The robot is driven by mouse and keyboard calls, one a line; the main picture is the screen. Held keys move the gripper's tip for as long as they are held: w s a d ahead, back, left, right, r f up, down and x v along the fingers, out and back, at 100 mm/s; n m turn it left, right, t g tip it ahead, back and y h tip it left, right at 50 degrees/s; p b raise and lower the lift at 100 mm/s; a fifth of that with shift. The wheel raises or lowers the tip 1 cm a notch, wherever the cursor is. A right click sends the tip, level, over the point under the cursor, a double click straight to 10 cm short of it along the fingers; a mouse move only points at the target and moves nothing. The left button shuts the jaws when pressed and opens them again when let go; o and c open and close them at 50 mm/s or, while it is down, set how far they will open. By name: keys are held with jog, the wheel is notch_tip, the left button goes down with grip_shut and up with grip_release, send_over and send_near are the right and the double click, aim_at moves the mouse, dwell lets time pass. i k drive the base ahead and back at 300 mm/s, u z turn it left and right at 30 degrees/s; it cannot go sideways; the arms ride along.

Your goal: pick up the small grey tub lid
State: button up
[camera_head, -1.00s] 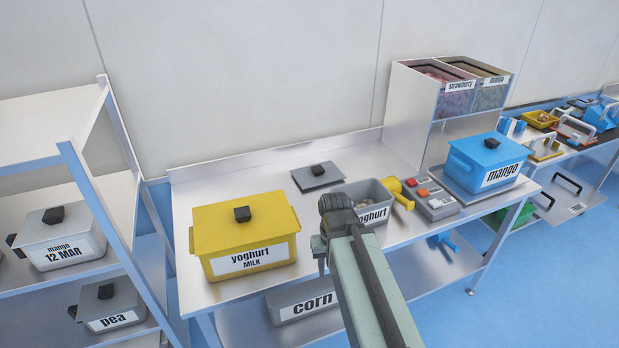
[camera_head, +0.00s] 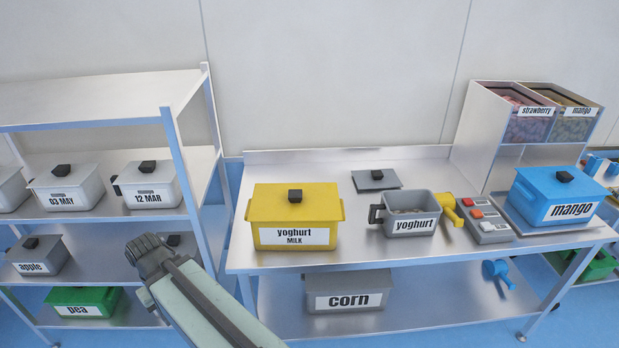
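The small grey tub lid (camera_head: 376,180) lies flat on the steel table, towards the back. It is a dark grey square plate with a black knob on top. Just in front and to its right stands the open grey yoghurt tub (camera_head: 411,217), with a dark handle on its left side and pale contents inside. My gripper (camera_head: 150,262) is at the lower left, in front of the shelf rack and left of the table, well apart from the lid. Its fingers are not clearly visible, and I see nothing held.
The yellow yoghurt milk tub (camera_head: 295,217) stands left of the lid. A yellow-handled tool (camera_head: 449,209), a button box (camera_head: 485,219) and the blue mango tub (camera_head: 562,196) are to the right. The shelf rack (camera_head: 185,150) stands at left.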

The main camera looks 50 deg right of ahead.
aim_at(366, 179)
jog(key=u, duration=1.45)
jog(key=k, duration=2.3)
jog(key=z, duration=1.05)
jog(key=i, duration=0.4)
jog(key=z, duration=0.15)
